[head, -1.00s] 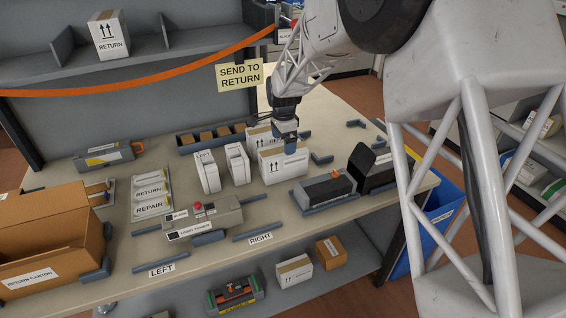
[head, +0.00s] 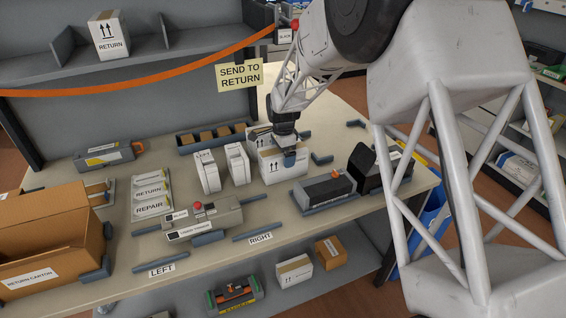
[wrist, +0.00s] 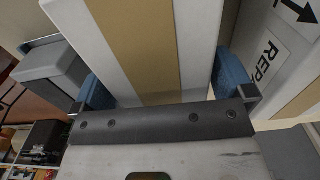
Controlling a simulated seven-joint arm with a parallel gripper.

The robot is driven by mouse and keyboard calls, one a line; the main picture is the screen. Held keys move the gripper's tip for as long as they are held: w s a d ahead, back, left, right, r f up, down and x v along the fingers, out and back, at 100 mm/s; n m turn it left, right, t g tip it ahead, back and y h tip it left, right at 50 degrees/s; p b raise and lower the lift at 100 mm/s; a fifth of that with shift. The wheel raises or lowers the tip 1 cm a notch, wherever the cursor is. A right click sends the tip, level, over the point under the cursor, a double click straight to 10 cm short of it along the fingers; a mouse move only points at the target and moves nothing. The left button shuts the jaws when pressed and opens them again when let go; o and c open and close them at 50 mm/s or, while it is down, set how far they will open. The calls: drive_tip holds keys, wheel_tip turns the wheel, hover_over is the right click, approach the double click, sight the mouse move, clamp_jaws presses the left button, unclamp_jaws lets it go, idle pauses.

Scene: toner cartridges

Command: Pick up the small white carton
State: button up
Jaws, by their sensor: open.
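The small white carton (head: 272,168) with up arrows stands upright on the table, right of two slim white cartons. In the wrist view the carton's top, with a tan tape strip (wrist: 145,45), lies between the two blue fingers. My gripper (head: 287,153) is open and lowered over the carton, one fingertip in front of its near face. In the wrist view my gripper (wrist: 163,85) has one finger on each side; a gap shows at the left finger, and contact at the right is unclear. The far finger is hidden in the head view.
A carton lettered "REP..." (wrist: 270,62) stands close behind, beside the right finger. Slim white cartons (head: 207,172) stand to the left. A dark cartridge in a holder (head: 325,190) lies to the right. A tray of brown boxes (head: 208,137) is at the back.

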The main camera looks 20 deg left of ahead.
drive_tip(key=shift+f, duration=0.3)
idle(0.4)
drive_tip(key=c, duration=1.1)
drive_tip(key=shift+o, duration=0.2)
drive_tip(key=shift+r, duration=0.15)
drive_tip(key=shift+r, duration=4.85)
